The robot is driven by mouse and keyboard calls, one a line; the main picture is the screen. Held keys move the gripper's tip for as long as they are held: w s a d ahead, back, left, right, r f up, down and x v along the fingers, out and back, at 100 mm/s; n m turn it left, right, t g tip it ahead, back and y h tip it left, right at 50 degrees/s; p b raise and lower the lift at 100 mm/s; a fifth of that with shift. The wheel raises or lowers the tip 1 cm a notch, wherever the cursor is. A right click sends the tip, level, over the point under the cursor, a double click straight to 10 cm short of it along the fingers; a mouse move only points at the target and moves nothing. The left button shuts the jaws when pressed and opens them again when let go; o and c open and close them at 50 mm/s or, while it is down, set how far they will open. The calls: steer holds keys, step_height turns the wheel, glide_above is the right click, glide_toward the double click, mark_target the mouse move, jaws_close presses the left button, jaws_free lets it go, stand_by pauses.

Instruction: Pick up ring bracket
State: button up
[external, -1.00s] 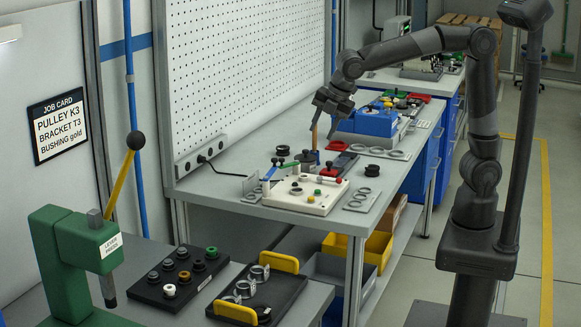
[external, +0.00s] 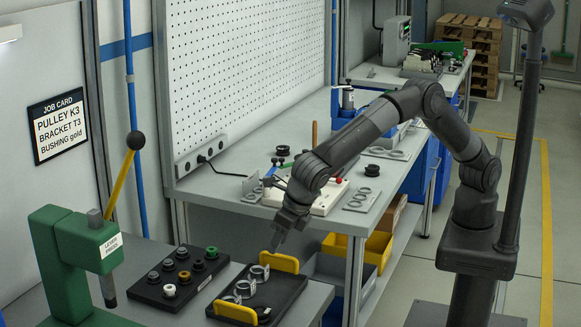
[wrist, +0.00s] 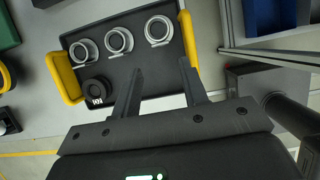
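Three light grey ring brackets lie in a row in a black tray with yellow handles (external: 287,291). In the wrist view they are the left (wrist: 83,51), middle (wrist: 119,41) and right (wrist: 158,30) ring brackets. The right one looks slightly larger; I cannot read any marking on them. A black round part (wrist: 97,92) with a white label also lies in the tray. My gripper (external: 277,243) is above the far end of the tray, tilted down. In the wrist view its fingers (wrist: 160,66) are apart with nothing between them, and the brackets lie beyond the tips.
A black board with several round bushings (external: 180,278) lies left of the tray. A green lever press (external: 85,255) stands at the front left. The main bench holds a white fixture board (external: 318,207) and a plate of rings (external: 362,199). Yellow bins (external: 378,247) sit below.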

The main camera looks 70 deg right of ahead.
mark_target(267, 267)
steer(key=x, duration=1)
steer(key=shift+f, duration=0.25)
steer(key=shift+c, duration=0.3)
steer(key=c, duration=0.6)
